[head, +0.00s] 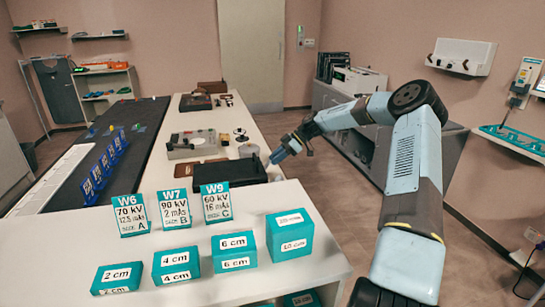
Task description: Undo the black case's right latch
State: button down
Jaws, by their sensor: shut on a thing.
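The black case (232,172) lies flat on the long white table, beyond the teal blocks. It looks closed. My gripper (274,160) reaches in from the right and its tip meets the case's right end. The jaws are shut at that end, where the right latch sits. The latch itself is too small and too covered by the jaws to make out, so its position cannot be told.
Teal thickness blocks (290,236) and upright teal cards (174,209) stand on the near white counter. A grey control box (193,145) is behind the case. A second dark case (195,102) lies farther back. Open floor is right of the table.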

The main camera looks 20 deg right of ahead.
jog(key=shift+w+d+f+y, duration=0.1)
jog(key=shift+d+f+y, duration=0.45)
jog(key=shift+y, duration=0.25)
jog(key=shift+d+f+y, duration=0.4)
jog(key=shift+f+y, duration=0.2)
jog(key=shift+y, duration=0.35)
jog(key=shift+d+f+y, duration=0.35)
jog(key=shift+f+y, duration=0.2)
jog(key=shift+y, duration=0.4)
jog(key=c, duration=0.9)
grip_release()
jog(key=shift+a+f, duration=0.1)
jog(key=v, duration=1.3)
jog(key=shift+d, duration=0.45)
